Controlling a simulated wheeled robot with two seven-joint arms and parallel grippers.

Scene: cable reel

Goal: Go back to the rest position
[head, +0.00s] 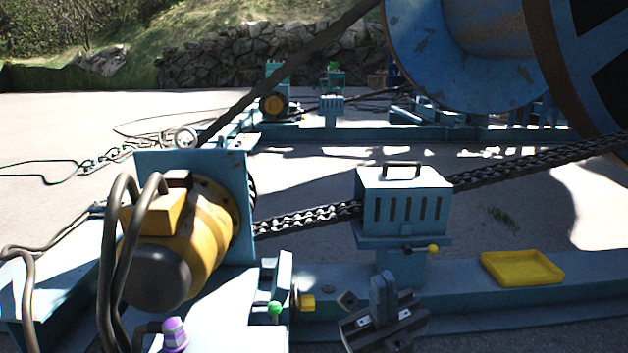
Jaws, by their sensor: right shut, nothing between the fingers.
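My right gripper (383,290) shows at the lower middle of the head view, dark grey, with its fingers together and nothing between them. It is in front of the blue beam of the machine, below the blue vented box (405,205). In the picture it overlaps the beam, and I cannot tell the gap between them. My left gripper is not in view.
A yellow motor (190,235) with thick cables stands at the left. A yellow tray (522,268) lies on the beam at right. A chain (320,216) runs toward the large blue reel (450,70).

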